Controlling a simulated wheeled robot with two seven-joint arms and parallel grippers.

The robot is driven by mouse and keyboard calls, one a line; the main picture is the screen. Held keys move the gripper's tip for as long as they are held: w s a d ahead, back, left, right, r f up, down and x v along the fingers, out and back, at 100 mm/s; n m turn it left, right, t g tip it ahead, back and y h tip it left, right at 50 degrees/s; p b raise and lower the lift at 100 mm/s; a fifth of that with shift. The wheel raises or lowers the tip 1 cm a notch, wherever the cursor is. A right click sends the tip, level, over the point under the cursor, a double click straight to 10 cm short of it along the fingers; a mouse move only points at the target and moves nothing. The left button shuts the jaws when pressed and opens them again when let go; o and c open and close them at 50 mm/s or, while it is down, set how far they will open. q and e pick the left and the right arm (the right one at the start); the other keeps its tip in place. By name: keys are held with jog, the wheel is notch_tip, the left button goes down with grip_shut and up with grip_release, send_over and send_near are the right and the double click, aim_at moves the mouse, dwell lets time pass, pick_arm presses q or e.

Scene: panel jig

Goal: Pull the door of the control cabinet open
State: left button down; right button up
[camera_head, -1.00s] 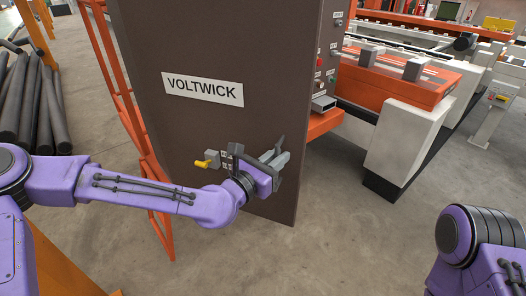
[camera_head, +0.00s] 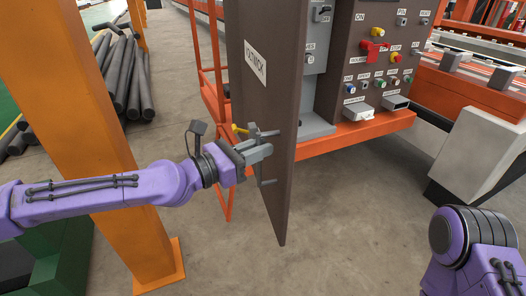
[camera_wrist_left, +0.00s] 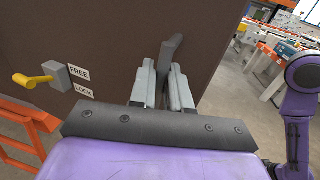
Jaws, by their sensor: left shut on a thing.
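The brown cabinet door (camera_head: 282,90) stands swung out from the cabinet, seen steeply from the side in the head view, with its white VOLTWICK label (camera_head: 255,62). It also fills much of the left wrist view (camera_wrist_left: 110,40). My left gripper (camera_head: 262,151) is shut on the door's dark grey handle (camera_wrist_left: 172,47), which shows between its fingers (camera_wrist_left: 165,85) in the wrist view. A yellow lever (camera_wrist_left: 32,80) on a grey block sits beside FREE and LOCK labels. The cabinet front (camera_head: 345,60) shows right of the door. My right arm shows at lower right; its gripper is out of view.
An orange post (camera_head: 75,110) stands close behind my left arm. An orange ladder-like frame (camera_head: 212,70) is behind the door. Dark pipes (camera_head: 125,75) lie at the back left. A white block (camera_head: 480,150) stands at right. The floor in front of the cabinet is clear.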

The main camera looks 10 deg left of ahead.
pick_arm(q)
jog(key=shift+a, duration=0.4)
jog(key=c, duration=1.4)
grip_release()
jog(key=shift+s, duration=0.1)
jog(key=p+v, duration=0.4)
jog(key=v, duration=0.6)
jog(key=shift+s+a+p, duration=0.1)
jog(key=shift+a+p, duration=0.1)
jog(key=shift+p, duration=0.1)
